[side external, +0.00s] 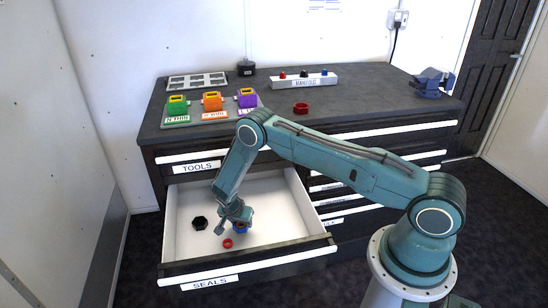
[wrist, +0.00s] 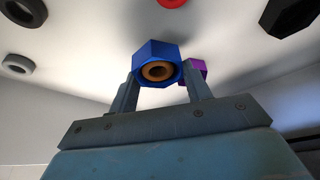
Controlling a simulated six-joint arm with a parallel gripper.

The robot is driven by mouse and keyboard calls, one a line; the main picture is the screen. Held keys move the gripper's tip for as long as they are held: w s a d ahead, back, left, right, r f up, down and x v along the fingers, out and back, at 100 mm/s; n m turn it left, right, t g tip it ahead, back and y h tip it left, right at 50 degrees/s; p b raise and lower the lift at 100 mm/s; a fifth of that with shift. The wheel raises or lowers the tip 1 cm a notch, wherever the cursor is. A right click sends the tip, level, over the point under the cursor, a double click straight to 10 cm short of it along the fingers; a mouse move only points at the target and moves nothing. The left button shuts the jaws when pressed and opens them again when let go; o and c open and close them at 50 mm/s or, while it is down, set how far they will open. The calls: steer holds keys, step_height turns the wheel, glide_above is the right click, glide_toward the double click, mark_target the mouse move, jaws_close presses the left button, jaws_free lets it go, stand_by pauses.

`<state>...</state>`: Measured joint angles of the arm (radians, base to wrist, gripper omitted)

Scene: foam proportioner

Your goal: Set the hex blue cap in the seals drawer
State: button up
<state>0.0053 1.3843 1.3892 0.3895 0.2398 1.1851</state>
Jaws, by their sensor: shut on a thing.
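The hex blue cap (wrist: 151,58) sits between the two fingers of my gripper (wrist: 160,82), which is shut on it. Its open end, with an orange-brown ring inside, faces the wrist camera. In the side view my gripper (side external: 234,217) is inside the pulled-out seals drawer (side external: 180,250), pointing down, with the blue cap (side external: 240,229) low over or at the white drawer floor. I cannot tell whether the cap touches the floor. The drawer front carries a SEALS label.
In the drawer lie a black hex piece (side external: 199,223) and a red ring (side external: 227,243). The wrist view shows two grey rings (wrist: 25,12) and a purple piece (wrist: 199,68) partly behind the right finger. The tools drawer (side external: 197,167) above is shut.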

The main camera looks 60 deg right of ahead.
steer(key=shift+f, duration=1.8)
steer(key=shift+f, duration=0.1)
steer(key=o, duration=1)
steer(key=shift+v, duration=6.1)
